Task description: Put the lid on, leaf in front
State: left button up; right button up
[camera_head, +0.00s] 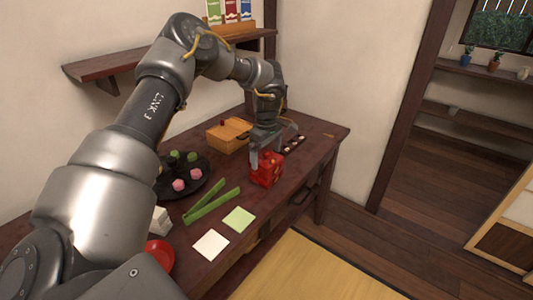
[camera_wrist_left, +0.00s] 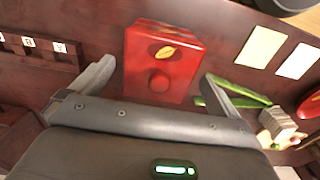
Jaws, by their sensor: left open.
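A red lacquered box (camera_head: 266,174) stands near the front edge of the dark table. In the left wrist view the red box (camera_wrist_left: 140,62) shows a gold leaf (camera_wrist_left: 165,52) and, beside it, a round red shape. I cannot tell whether its lid is a separate piece sitting on it. My left gripper (camera_head: 264,157) is directly over the box in the head view, partly hiding it. In the left wrist view my left gripper (camera_wrist_left: 156,84) is open, with one finger on each side of the box. Contact cannot be told. My right gripper is not in view.
A wooden box (camera_head: 226,136) stands behind. A dark round tray (camera_head: 165,191) with pink and green pieces, green strips (camera_head: 210,204), two paper squares (camera_head: 238,219) and a red dish (camera_head: 160,254) lie left. A dark rack (camera_head: 291,145) stands right. A wall shelf (camera_head: 110,68) hangs behind.

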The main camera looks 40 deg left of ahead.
pick_arm(q)
notch_tip(320, 180, up, 6)
jog(key=shift+r+p, duration=0.25)
jog(key=shift+p, duration=0.2)
notch_tip(320, 180, up, 4)
jog(key=shift+f+p, duration=0.2)
jog(key=shift+p, duration=0.35)
jog(key=shift+r, duration=0.4)
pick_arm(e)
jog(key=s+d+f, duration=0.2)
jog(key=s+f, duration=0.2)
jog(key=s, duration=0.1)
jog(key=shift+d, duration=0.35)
